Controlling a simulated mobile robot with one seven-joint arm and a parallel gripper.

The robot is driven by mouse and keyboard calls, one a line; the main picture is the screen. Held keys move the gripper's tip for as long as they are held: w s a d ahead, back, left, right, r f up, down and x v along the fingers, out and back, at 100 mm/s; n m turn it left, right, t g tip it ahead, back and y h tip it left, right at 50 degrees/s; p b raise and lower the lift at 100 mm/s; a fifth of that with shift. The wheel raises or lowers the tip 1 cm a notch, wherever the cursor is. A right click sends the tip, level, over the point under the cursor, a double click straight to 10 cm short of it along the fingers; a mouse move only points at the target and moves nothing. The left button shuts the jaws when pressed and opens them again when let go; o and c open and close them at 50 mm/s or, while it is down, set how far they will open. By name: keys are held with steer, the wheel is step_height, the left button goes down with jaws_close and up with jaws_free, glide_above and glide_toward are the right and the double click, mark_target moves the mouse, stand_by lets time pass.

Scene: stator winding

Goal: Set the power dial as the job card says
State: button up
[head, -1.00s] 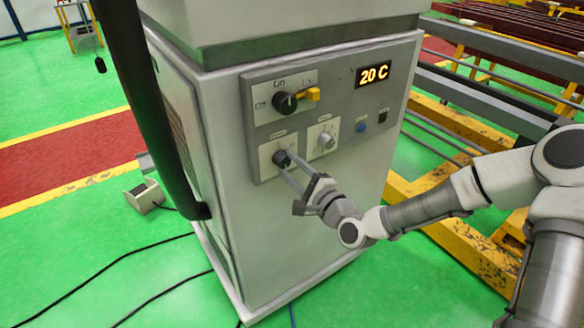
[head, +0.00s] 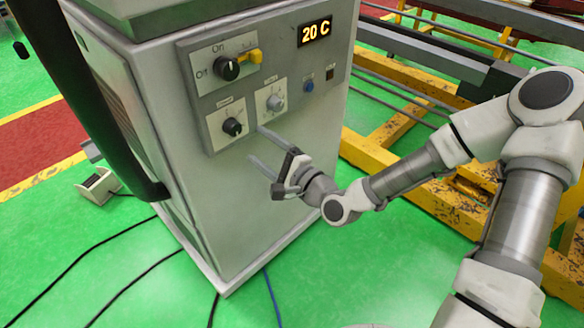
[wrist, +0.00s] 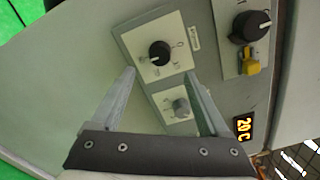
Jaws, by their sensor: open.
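The control cabinet's panel has a black lower-left dial (head: 233,127) on a pale plate; its small label is too blurred to read surely. The dial also shows in the wrist view (wrist: 160,53), its pointer mark hard to read. A grey dial (head: 274,102) sits to its right and in the wrist view (wrist: 181,107). My gripper (head: 257,147) is open and empty, in front of the panel, below and right of the black dial and apart from it. In the wrist view my fingers (wrist: 168,95) frame the plate without touching the dial. No job card is in view.
Above are a large black On/Off switch (head: 228,67) with a yellow tab and a display (head: 314,33) reading 20 C. A blue button (head: 309,86) sits right of the dials. A dark post (head: 101,90) stands at left, yellow frames (head: 392,121) at right.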

steer(key=p+v, duration=0.7)
steer(key=v, duration=0.3)
steer(key=shift+s+d+p, duration=0.25)
steer(key=shift+s+p, duration=0.05)
